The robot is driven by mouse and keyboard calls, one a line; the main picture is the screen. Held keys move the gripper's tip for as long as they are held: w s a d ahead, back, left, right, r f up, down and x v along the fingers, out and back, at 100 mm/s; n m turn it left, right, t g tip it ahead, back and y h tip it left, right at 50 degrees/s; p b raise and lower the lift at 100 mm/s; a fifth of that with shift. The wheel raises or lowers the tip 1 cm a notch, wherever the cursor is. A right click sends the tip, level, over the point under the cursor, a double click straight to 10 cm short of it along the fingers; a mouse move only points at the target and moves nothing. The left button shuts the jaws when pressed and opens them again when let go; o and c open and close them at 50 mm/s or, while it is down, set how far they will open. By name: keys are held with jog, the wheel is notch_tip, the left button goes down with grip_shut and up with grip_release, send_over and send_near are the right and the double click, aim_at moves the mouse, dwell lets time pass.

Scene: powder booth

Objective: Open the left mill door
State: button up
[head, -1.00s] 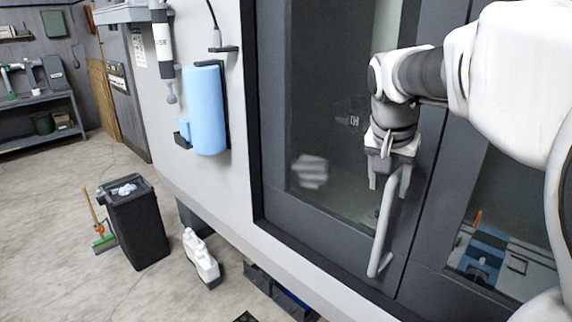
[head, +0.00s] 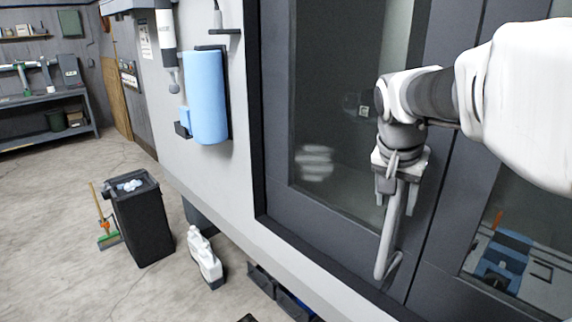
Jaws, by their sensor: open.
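The left mill door (head: 315,205) is a dark grey framed panel with a large window, and it stands closed against the right door (head: 440,262). Its handle (head: 388,240) is a light grey vertical bar near the door's right edge. My gripper (head: 398,192) points down at the upper part of the handle, with its fingers around or just in front of the bar; I cannot tell which. The fingers are apart. The gripper covers the top end of the handle.
A blue paper roll (head: 206,98) hangs on the machine's white side wall. A black bin (head: 142,218), a broom (head: 104,225) and a white jug (head: 204,258) stand on the floor at left. The concrete floor beyond them is largely clear.

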jog(key=shift+c, duration=0.2)
grip_shut()
dwell(1.1)
